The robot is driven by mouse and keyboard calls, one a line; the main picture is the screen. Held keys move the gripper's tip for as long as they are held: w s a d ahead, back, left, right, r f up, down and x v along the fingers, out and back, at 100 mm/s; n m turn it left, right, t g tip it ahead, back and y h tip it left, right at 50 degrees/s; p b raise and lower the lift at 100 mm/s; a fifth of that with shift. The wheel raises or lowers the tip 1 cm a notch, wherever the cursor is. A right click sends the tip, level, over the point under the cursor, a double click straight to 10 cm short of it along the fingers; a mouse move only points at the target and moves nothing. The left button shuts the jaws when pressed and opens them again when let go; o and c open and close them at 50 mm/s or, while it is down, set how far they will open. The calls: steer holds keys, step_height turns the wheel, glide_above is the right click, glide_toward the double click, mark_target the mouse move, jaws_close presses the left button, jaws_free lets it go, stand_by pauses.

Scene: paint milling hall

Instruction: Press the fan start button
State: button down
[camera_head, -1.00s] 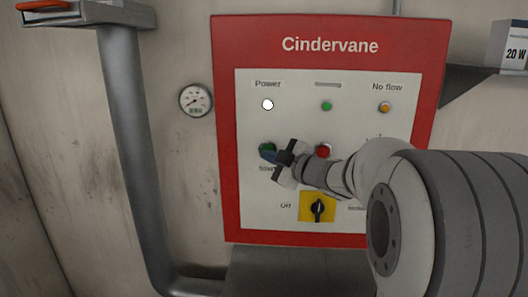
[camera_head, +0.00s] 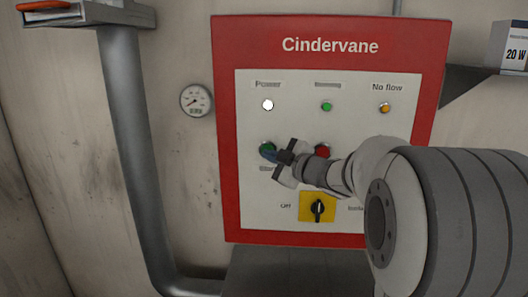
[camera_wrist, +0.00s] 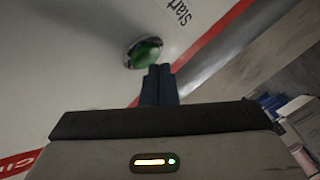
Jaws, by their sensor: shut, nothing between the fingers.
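The green start button (camera_head: 266,147) sits at the lower left of the red-framed Cindervane panel (camera_head: 229,120). In the wrist view the green button (camera_wrist: 145,53) has a metal ring, and the word "Start" is printed beside it. My gripper (camera_head: 268,156) is shut and empty. Its blue fingertips (camera_wrist: 159,70) are at the button's lower edge in the wrist view and overlap its edge in the head view. I cannot tell whether they touch it. The white power lamp (camera_head: 267,105) is bright.
A red button (camera_head: 322,151) lies right of the green one, partly behind my arm. A yellow rotary switch (camera_head: 318,207) is below. Green (camera_head: 326,106) and amber (camera_head: 384,107) lamps are above. A gauge (camera_head: 196,100) and grey pipe (camera_head: 137,150) are left of the panel.

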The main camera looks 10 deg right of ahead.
steer(key=shift+w+d, duration=0.15)
steer(key=shift+w, duration=0.3)
stand_by(0.5)
steer(key=shift+s, duration=0.2)
steer(key=shift+s+a, duration=0.3)
steer(key=shift+s, duration=0.35)
steer(key=s, duration=0.1)
steer(key=s+a, duration=0.1)
steer(key=s, duration=0.2)
steer(key=shift+s+a, duration=0.25)
steer(key=shift+s, duration=0.15)
stand_by(0.6)
